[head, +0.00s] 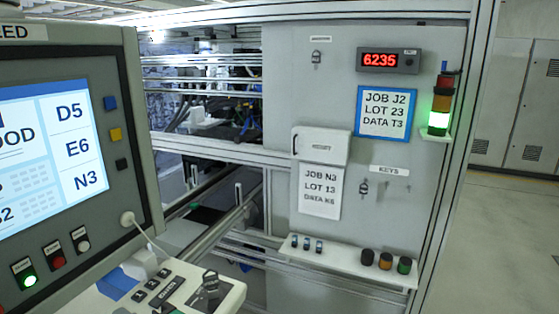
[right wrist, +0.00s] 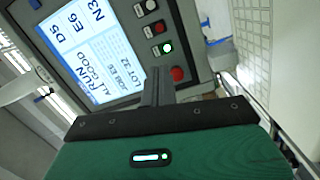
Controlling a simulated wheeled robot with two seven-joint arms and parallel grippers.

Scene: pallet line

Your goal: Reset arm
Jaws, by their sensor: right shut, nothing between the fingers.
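My right gripper (right wrist: 158,85) shows in the right wrist view, its dark fingers shut together with nothing between them. Behind the fingertips is the control console (right wrist: 120,20), with its lit screen (right wrist: 90,45) and a column of buttons. A green-lit button (right wrist: 167,47) and a red button (right wrist: 178,74) are beside the fingers in the picture; I cannot tell whether they touch. In the head view the same console (head: 130,165) stands at the left. Neither gripper shows in the head view.
A grey panel (head: 410,210) at centre right carries a red display (head: 390,60), a blue-framed sign (head: 386,112), a white box (head: 320,145) and a signal tower (head: 440,105). A narrow shelf (head: 350,264) below holds small parts. Open floor (head: 500,235) lies at the right.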

